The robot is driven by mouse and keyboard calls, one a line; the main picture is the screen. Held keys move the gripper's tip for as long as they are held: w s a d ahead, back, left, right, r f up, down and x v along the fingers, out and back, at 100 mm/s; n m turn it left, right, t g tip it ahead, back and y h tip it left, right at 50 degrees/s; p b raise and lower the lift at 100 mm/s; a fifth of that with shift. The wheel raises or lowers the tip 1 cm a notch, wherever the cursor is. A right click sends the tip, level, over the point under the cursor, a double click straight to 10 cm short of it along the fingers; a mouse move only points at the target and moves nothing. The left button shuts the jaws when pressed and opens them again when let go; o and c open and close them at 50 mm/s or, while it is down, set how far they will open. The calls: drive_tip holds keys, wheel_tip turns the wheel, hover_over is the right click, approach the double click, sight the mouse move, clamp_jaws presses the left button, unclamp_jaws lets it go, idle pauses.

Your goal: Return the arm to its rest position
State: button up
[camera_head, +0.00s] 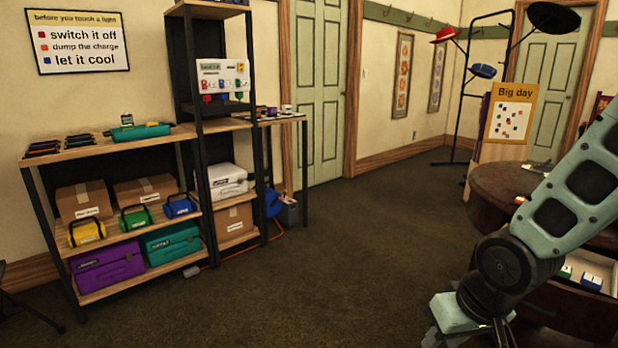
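My arm (575,190) comes in from the right edge and bends down at a dark round joint (505,262). My gripper (478,338) hangs low at the bottom edge, right of centre, in front of the dark wooden table. The frame's edge cuts it off, so its fingertips and anything between them are hidden.
A dark round-edged table (497,187) stands close behind my arm, with an open drawer (587,270) holding small blocks. Shelves (130,238) with boxes and cases line the left wall. A coat rack (463,100) with hats stands at the back. The carpet (330,250) between is clear.

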drive_tip(key=s+a+r+n+g, duration=0.1)
drive_tip(key=s+a+r+n, duration=0.15)
drive_tip(key=s, duration=0.25)
drive_tip(key=s+a+r+n+g+h, duration=0.1)
drive_tip(key=s+a+r+n, duration=0.15)
drive_tip(key=s, duration=0.35)
drive_tip(key=s+a+r+n+g, duration=0.1)
drive_tip(key=s+a+r, duration=0.15)
drive_tip(key=s, duration=0.25)
wheel_tip(320, 180, up, 20)
drive_tip(key=p, duration=2)
drive_tip(key=shift+w+a, duration=0.25)
drive_tip(key=shift+w, duration=0.05)
drive_tip(key=shift+d+f, duration=0.1)
